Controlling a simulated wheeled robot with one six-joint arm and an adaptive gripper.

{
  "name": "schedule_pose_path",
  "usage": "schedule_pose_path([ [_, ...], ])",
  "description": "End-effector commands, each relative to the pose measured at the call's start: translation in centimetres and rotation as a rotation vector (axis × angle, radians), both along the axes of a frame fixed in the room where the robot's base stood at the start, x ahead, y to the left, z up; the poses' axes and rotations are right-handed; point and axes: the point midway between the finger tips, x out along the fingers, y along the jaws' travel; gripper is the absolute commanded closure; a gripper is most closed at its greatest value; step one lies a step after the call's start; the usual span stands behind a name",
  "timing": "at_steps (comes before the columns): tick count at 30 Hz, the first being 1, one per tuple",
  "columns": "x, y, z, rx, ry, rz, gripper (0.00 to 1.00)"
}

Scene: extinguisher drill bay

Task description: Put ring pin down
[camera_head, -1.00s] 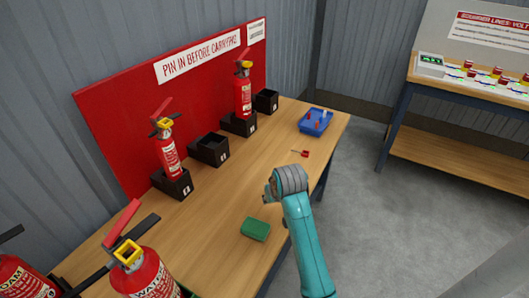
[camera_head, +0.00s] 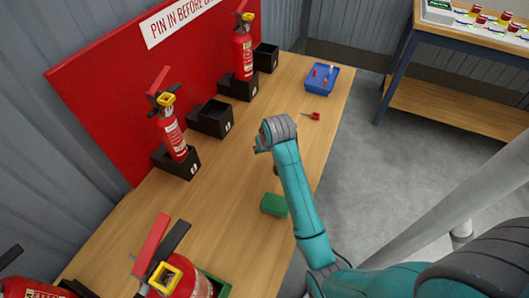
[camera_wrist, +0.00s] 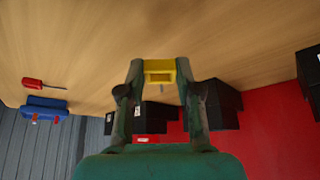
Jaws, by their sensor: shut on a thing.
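My gripper (camera_wrist: 160,75) is shut on a yellow square ring, the ring pin (camera_wrist: 159,65), seen between its fingertips in the wrist view. In the head view the arm's grey end (camera_head: 272,134) is over the middle of the wooden table (camera_head: 235,175), right of the empty black holder. The fingertips and the ring pin are hidden there behind the wrist. Bare wood shows beyond the ring pin in the wrist view. I cannot tell whether the pin touches the table.
Red extinguishers (camera_head: 172,135) (camera_head: 242,55) stand in black holders along the red board (camera_head: 110,100). The middle holder (camera_head: 211,118) is empty. A green block (camera_head: 274,205), a red-handled tool (camera_head: 315,116) and a blue tray (camera_head: 322,80) are on the table. Bare wood lies between them.

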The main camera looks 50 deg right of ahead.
Motion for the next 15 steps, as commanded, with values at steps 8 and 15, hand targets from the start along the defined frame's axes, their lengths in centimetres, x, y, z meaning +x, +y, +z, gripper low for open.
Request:
schedule_pose_path([
  [8, -0.1, 0.0, -2.7, 0.001, 0.003, 0.000, 1.00],
  [15, 0.0, 0.0, -3.9, 0.000, -0.001, 0.000, 1.00],
])
